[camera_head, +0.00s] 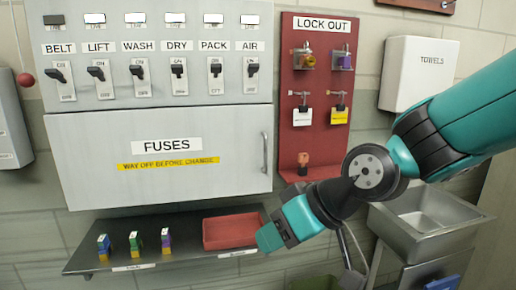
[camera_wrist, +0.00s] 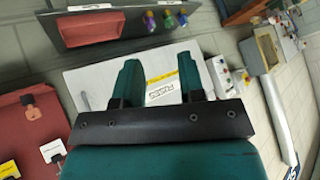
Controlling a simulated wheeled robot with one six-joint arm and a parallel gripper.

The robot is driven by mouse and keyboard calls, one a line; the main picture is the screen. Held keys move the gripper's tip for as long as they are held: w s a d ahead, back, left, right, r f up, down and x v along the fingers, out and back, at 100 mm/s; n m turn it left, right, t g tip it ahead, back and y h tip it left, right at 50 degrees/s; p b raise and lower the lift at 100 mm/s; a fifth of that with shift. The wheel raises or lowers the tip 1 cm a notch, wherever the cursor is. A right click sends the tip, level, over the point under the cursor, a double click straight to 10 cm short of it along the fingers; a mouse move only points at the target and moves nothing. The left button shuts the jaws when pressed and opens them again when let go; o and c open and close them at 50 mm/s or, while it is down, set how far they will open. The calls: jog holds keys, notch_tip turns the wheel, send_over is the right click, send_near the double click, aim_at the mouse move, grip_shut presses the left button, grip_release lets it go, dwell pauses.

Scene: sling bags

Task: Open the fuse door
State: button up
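The fuse door (camera_head: 100,165) is a pale grey panel labelled FUSES, with a yellow strip below the label. It looks shut. Its vertical bar handle (camera_head: 265,152) is on the right edge. The door (camera_wrist: 95,80) also shows upside down in the wrist view, with the handle (camera_wrist: 85,101) left of the fingers. My gripper (camera_head: 268,238) is below the handle, in front of the red tray, apart from the door. In the wrist view my gripper (camera_wrist: 160,60) has its two teal fingers spread with nothing between them.
A shelf (camera_head: 190,248) below the door holds a red tray (camera_head: 232,231) and several coloured fuses (camera_head: 135,242). Switches (camera_head: 178,75) line the panel above. A red LOCK OUT board (camera_head: 318,110) hangs to the right, near my arm. A sink (camera_head: 430,215) stands lower right.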

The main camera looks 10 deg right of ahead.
jog(key=w+d+m+t, duration=0.15)
jog(key=w+t, duration=0.35)
jog(key=w, duration=0.5)
jog(key=m+t+h, duration=0.3)
jog(key=t+h, duration=0.1)
jog(key=t, duration=0.3)
send_near(266, 149)
jog(key=w+p, duration=0.3)
jog(key=w+a+p, duration=0.1)
jog(key=w+p, duration=0.5)
jog(key=shift+w+a+f, duration=0.2)
jog(key=shift+a, duration=0.1)
jog(key=shift+w+f+p, duration=0.1)
jog(key=shift+w+p, duration=0.25)
jog(key=shift+w, duration=0.2)
grip_shut()
